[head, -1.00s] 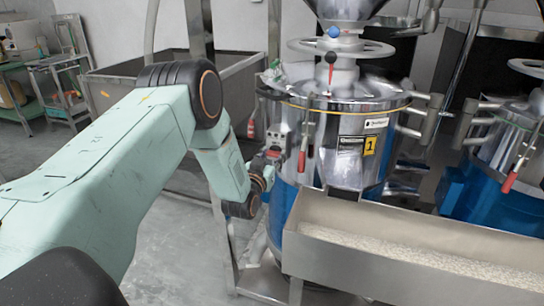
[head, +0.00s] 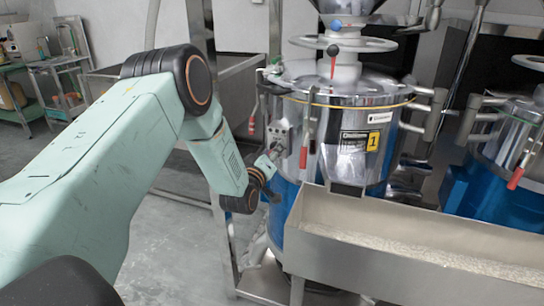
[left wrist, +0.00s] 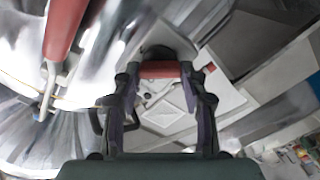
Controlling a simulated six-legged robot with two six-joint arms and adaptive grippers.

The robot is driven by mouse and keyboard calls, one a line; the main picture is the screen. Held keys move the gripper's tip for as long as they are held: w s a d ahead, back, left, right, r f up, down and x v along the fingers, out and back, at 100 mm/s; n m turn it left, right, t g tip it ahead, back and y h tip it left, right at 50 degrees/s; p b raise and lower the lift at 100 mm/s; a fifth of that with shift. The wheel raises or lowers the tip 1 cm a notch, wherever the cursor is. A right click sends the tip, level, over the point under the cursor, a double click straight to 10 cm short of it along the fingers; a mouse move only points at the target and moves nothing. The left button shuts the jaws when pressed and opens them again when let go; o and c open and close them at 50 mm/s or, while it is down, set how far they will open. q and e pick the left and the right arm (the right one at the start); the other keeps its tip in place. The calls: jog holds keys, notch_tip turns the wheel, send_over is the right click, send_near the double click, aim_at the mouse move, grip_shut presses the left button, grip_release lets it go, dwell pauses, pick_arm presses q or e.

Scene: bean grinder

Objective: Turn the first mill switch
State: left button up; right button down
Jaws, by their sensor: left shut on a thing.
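The first mill (head: 350,150) is a shiny steel drum with a blue lower body and a yellow label marked 1. Its switch box (head: 279,133) is a small grey plate on the drum's left side. My left gripper (head: 273,155) is at this box, reaching from the lower left. In the left wrist view, its two fingers (left wrist: 160,78) are shut on the red switch (left wrist: 160,69), which spans between the fingertips. A pale plate lies behind it. In the head view the switch is hidden or too small to make out at the fingertips.
A steel trough (head: 400,235) with pale grains stands in front of the mill. A red-handled lever (head: 304,150) hangs just right of the switch box. A second blue mill (head: 500,160) stands at the right. Open floor (head: 175,245) lies to the left.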

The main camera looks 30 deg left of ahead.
pick_arm(q)
jog(key=shift+f+n+b, duration=0.15)
jog(key=shift+n+b, duration=1.25)
jog(key=shift+n, duration=1.05)
jog(key=shift+f+n+b, duration=0.1)
jog(key=shift+n+b, duration=1.25)
jog(key=shift+n, duration=1.1)
jog(key=o, duration=1.1)
jog(key=shift+o, duration=0.2)
jog(key=shift+s, duration=0.1)
jog(key=v, duration=1.1)
jog(key=shift+s, duration=0.4)
jog(key=shift+s+f, duration=0.1)
